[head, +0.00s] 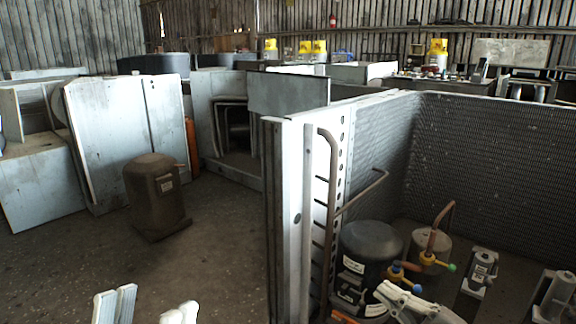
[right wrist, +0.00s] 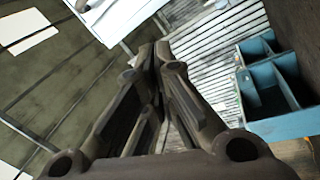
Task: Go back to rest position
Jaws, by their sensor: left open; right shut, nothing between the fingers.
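My left gripper (head: 148,305) shows at the bottom left of the head view. Its two pale fingers stand well apart with only floor between them, so it is open and empty. My right gripper (head: 388,293) shows as pale fingers at the bottom right of the head view, in front of the black compressor in the open unit. In the right wrist view the fingers of the right gripper (right wrist: 160,52) meet at their tips with nothing between them. The rest of both arms is out of view.
An open metal unit (head: 285,200) with a black compressor (head: 370,242) and copper pipes fills the right. A dark compressor (head: 155,195) stands on the floor at left, near pale panels (head: 115,135). Floor (head: 215,230) between them is clear. A blue compartmented box (right wrist: 285,125) shows in the right wrist view.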

